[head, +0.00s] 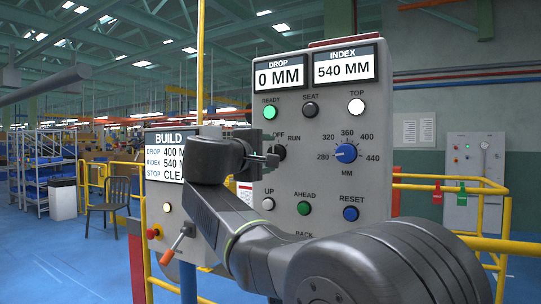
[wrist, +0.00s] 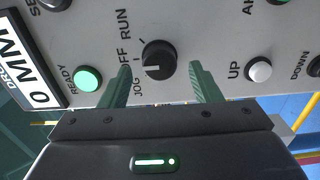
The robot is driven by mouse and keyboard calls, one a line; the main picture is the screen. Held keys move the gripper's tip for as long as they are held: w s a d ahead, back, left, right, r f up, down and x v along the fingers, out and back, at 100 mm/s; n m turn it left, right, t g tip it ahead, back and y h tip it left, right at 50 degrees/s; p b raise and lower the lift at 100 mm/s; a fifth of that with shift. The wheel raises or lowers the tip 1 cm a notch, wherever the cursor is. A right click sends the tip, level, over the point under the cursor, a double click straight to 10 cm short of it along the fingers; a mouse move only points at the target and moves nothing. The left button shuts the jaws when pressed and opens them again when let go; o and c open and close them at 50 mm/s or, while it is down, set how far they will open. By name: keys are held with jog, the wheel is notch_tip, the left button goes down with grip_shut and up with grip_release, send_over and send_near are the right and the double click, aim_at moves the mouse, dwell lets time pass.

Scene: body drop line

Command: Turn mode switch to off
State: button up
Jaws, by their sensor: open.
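The mode switch is a black round knob on the grey panel, seen in the wrist view (wrist: 159,58) and partly behind my gripper in the head view (head: 280,153). Its labels read JOG, OFF and RUN, with OFF in the middle. My gripper (wrist: 160,82) is open and empty in front of the knob. The two green fingers stand apart, one on each side, with gaps to the knob. The gripper also shows in the head view (head: 272,155).
The grey panel (head: 378,220) also carries a blue dial (head: 346,153), the green READY lamp (head: 269,112), the white UP button (wrist: 258,69) and the blue RESET button (head: 350,213). An orange-handled lever (head: 178,242) sticks out at lower left. Yellow rails (head: 450,190) stand beside the panel.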

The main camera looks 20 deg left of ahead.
jog(key=s, duration=1.1)
jog(key=shift+s+a, duration=0.3)
jog(key=shift+a, duration=0.15)
jog(key=shift+w, duration=0.1)
jog(key=w+d, duration=0.1)
jog(key=w, duration=1.2)
jog(key=shift+w, duration=0.3)
